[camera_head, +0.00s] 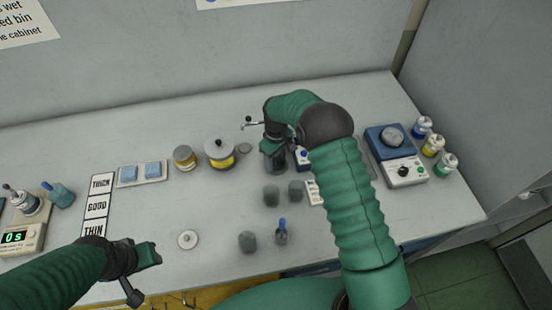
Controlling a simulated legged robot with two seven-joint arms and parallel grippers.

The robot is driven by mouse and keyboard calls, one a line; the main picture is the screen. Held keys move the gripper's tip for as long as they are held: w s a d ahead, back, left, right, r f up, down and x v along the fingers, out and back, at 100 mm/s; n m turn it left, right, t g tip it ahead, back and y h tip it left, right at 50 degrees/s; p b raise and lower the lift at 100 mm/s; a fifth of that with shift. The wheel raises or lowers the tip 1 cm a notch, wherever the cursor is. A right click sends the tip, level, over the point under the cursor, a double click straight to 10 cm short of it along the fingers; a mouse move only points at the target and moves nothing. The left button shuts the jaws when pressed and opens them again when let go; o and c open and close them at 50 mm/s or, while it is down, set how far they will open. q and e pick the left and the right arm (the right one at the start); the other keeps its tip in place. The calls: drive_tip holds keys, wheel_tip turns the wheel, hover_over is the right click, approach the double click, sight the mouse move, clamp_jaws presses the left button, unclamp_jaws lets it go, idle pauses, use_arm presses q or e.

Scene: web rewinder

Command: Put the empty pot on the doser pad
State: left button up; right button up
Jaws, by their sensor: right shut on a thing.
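My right gripper (275,150) is over the back middle of the bench, pointing down. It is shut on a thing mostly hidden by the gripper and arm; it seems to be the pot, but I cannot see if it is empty. A small flat grey disc (245,148) lies just left of it. A small blue and white device (302,158) stands just right, partly behind my arm. I cannot tell which of these is the doser pad. My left gripper (155,254) is low at the left above the bench's front, empty, and its fingers look apart.
Dark cylinders (271,195) and a blue-handled tool (282,232) stand in front of the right gripper. A yellow-banded pot (221,153) and a smaller tin (185,158) stand left. A blue-topped machine (389,140) and bottles (433,145) are right. Bare bench (205,200) lies mid-left.

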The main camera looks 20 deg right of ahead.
drive_tip(key=shift+f, duration=0.1)
drive_tip(key=o, duration=1.4)
drive_tip(key=shift+o, duration=0.2)
drive_tip(key=o, duration=0.4)
drive_tip(key=shift+o, duration=0.2)
wheel_tip(320, 180, up, 11)
drive_tip(key=p, duration=0.8)
